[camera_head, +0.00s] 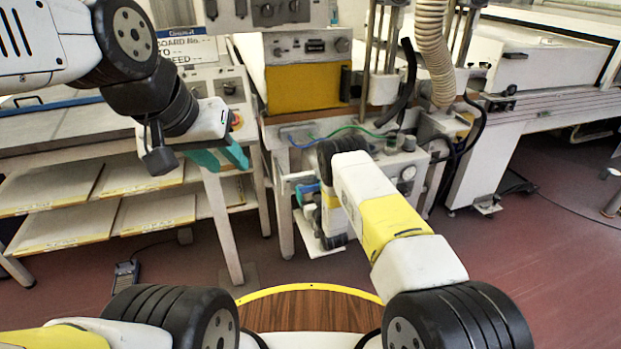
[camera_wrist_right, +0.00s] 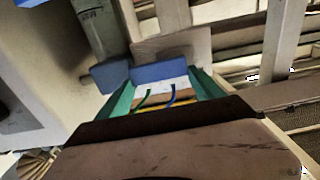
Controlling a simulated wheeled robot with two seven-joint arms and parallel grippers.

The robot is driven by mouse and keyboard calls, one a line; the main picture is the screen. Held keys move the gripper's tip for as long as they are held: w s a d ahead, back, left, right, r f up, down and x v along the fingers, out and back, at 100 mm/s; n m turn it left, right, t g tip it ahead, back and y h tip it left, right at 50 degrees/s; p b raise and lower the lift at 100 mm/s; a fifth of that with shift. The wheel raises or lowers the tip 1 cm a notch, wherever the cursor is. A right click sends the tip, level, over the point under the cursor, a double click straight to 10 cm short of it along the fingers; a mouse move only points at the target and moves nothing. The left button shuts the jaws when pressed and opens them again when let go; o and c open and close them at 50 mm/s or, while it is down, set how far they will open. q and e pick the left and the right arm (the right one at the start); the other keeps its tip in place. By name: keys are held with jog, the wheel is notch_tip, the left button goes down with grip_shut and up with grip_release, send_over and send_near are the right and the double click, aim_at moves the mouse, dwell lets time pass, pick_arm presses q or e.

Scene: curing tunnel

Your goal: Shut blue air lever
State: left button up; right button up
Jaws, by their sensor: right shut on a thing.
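The blue air lever (camera_head: 310,187) is at the left front of the white machine in the head view, partly hidden by my right arm. In the right wrist view a blue bar of the lever (camera_wrist_right: 165,71) spans between the teal fingers of my right gripper (camera_wrist_right: 165,84), which is shut on it. In the head view only a little teal of my right gripper (camera_head: 303,192) shows beside the lever. My left gripper (camera_head: 222,155) is empty in the air in front of the shelves, its two teal fingers apart.
A white machine with a gauge (camera_head: 408,174) and a green hose (camera_head: 350,128) stands behind my right arm. Wooden shelves (camera_head: 70,222) are at the left. A conveyor (camera_head: 545,105) is at the right. A foot pedal (camera_head: 125,274) lies on the floor.

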jog(key=m, duration=0.2)
jog(key=f+m, duration=0.1)
jog(key=shift+d+m, duration=0.25)
jog(key=shift+m, duration=0.05)
jog(key=shift+s+a+f+m, duration=0.1)
jog(key=shift+a+f+m, duration=0.35)
jog(key=shift+m, duration=1.95)
jog(key=shift+s+a+f+m, duration=0.15)
jog(key=shift+f+m, duration=0.45)
jog(key=shift+m, duration=1.8)
jog(key=shift+a+f+m, duration=0.3)
jog(key=shift+f+m, duration=0.25)
jog(key=shift+m, duration=1.85)
jog(key=o, duration=2.1)
jog(key=shift+a, duration=0.1)
